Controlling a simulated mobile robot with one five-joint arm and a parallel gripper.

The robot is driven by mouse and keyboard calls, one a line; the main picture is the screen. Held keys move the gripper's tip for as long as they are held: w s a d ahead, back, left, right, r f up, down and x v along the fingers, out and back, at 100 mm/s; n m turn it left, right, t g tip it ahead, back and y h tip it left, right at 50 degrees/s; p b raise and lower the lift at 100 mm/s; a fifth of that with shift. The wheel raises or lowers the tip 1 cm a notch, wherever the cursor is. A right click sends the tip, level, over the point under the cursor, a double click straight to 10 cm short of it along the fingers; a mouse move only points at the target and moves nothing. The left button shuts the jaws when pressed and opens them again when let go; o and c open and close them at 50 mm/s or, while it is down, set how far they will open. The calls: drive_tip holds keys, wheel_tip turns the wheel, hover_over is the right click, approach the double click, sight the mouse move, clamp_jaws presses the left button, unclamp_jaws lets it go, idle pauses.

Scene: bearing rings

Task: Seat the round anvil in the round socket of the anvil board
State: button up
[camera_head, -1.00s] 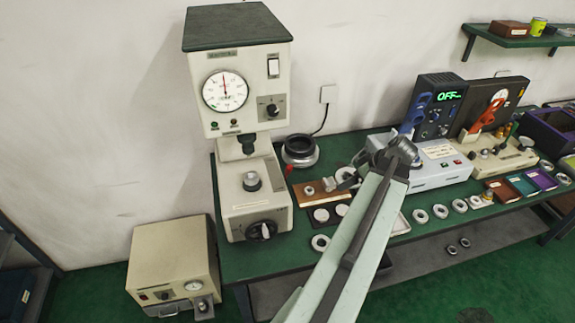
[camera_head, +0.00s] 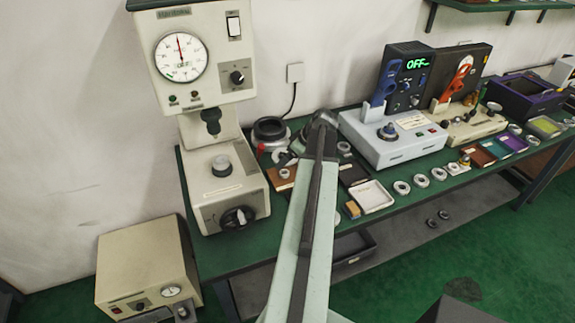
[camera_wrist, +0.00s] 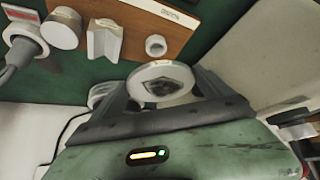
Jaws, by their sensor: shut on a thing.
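My gripper is shut on a pale metal disc (camera_wrist: 162,70), which I take to be the round anvil; its dark-marked face turns to the wrist camera. My gripper (camera_wrist: 163,84) has one finger on each side of it. A small pale ring (camera_wrist: 156,45), a notched block (camera_wrist: 104,40) and a round cylinder (camera_wrist: 63,28) show at the board. In the head view my gripper (camera_head: 300,145) is beside the board (camera_head: 281,184), partly hidden by my arm.
A hardness tester (camera_head: 224,188) stands left of the board. A black ring-shaped holder (camera_head: 270,130) is behind. A blue-grey instrument (camera_head: 398,150) stands to the right. A white tray (camera_head: 371,196) and several rings (camera_head: 402,187) lie along the front of the green bench.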

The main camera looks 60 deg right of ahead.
drive_tip(key=shift+w+f, duration=0.1)
drive_tip(key=shift+w, duration=0.1)
drive_tip(key=shift+f+b, duration=1.65)
drive_tip(key=shift+f, duration=0.05)
drive_tip(key=shift+f+b, duration=1.2)
drive_tip(key=shift+f, duration=0.05)
drive_tip(key=shift+r, duration=0.25)
drive_tip(key=shift+r+p, duration=0.45)
drive_tip(key=shift+p, duration=0.25)
drive_tip(key=shift+f+b, duration=0.7)
drive_tip(key=shift+b, duration=0.05)
drive_tip(key=shift+r+p, duration=0.25)
drive_tip(key=shift+p, duration=0.05)
drive_tip(key=shift+r+p, duration=0.45)
drive_tip(key=shift+f+b, duration=0.5)
idle(1.3)
